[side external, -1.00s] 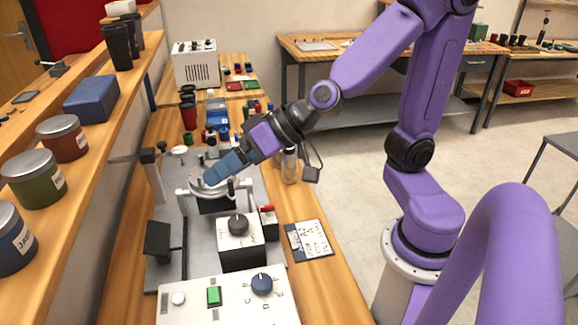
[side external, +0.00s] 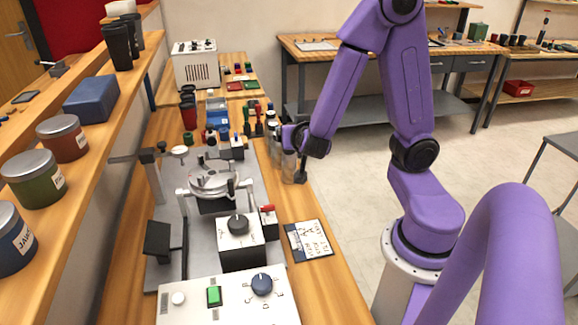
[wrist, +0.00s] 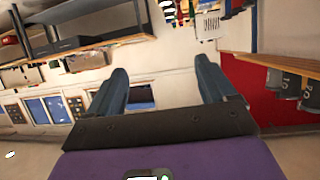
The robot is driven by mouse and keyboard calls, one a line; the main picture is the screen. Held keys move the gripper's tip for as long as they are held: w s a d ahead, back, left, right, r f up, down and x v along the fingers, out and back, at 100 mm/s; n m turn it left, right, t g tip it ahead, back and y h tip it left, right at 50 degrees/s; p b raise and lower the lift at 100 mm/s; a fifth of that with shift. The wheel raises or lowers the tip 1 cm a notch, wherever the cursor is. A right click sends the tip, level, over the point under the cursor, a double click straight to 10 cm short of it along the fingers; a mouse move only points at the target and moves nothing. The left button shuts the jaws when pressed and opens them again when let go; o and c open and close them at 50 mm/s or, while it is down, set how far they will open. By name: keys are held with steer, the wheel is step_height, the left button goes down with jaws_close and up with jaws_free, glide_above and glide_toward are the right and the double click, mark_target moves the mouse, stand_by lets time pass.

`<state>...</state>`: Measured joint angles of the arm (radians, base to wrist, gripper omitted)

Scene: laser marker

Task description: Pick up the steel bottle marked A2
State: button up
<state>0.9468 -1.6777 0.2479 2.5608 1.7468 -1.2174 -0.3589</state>
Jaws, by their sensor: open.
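A steel bottle (side external: 288,168) stands near the right edge of the wooden bench in the side external view, partly covered by my wrist. A marking A2 cannot be read on it. Another pale, bottle-like shape seems to stand just behind it, but it is too covered to be sure. My wrist is above and beside the bottle, and my fingers are mostly hidden there. In the wrist view my gripper (wrist: 160,66) is open, its two blue-grey fingers wide apart with nothing between them. No steel bottle can be made out in that view.
The marker fixture with its round plate (side external: 213,182) stands left of the bottle. A control box (side external: 238,242) and a card (side external: 309,241) are nearer the camera. Coloured small items and dark red cups (side external: 189,112) stand behind. A shelf of jars (side external: 62,138) runs along the left.

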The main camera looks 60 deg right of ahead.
glide_toward(290, 168)
steer(key=shift+x, duration=1.2)
steer(key=shift+w+d+f, duration=0.1)
steer(key=shift+w, duration=0.05)
steer(key=x, duration=0.5)
steer(key=shift+x, duration=2.65)
steer(key=shift+d, duration=0.1)
steer(key=c, duration=1.1)
